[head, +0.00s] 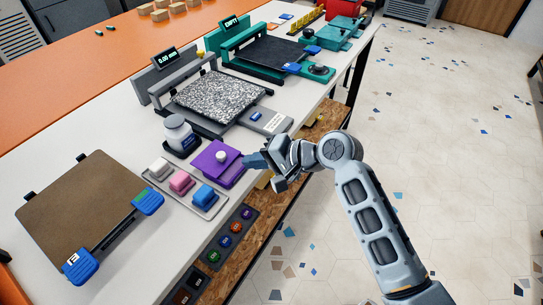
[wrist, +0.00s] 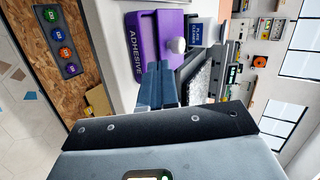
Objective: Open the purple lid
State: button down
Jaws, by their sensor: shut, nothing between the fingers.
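The purple lid (head: 211,164) tops a small purple box on the white bench and looks shut. A white knob (head: 222,157) stands on it. In the wrist view the lid (wrist: 167,22) is at the top, with the knob (wrist: 177,45) at its near edge and the word ADHESIVE on the box's side. My gripper (head: 252,161) is at the box's right side, near the bench edge. In the wrist view my gripper's blue-grey fingers (wrist: 157,72) are together and empty, just short of the box. I cannot tell whether they touch it.
A tray (head: 208,210) with white, pink and blue blocks is left of the box. A plate cleaner bottle (head: 178,131) stands behind it. A grey printer (head: 225,98) with a speckled bed is farther back. Buttons (head: 237,227) line the bench front. The floor at right is clear.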

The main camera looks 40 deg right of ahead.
aim_at(221, 152)
jog(key=shift+w+a+f+p, duration=0.1)
jog(key=shift+w+a, duration=0.25)
jog(key=shift+w, duration=0.3)
jog(key=shift+w+a+p, duration=0.15)
jog(key=shift+w+a, duration=0.25)
jog(key=shift+w, duration=0.25)
jog(key=shift+w+a+f+p, duration=0.1)
jog(key=shift+w+a, duration=0.25)
jog(key=shift+w, duration=0.3)
jog(key=shift+w+a, duration=0.25)
jog(key=shift+w, duration=0.55)
jog(key=shift+w+a, duration=0.25)
jog(key=shift+w, duration=0.55)
jog(key=shift+s, duration=0.1)
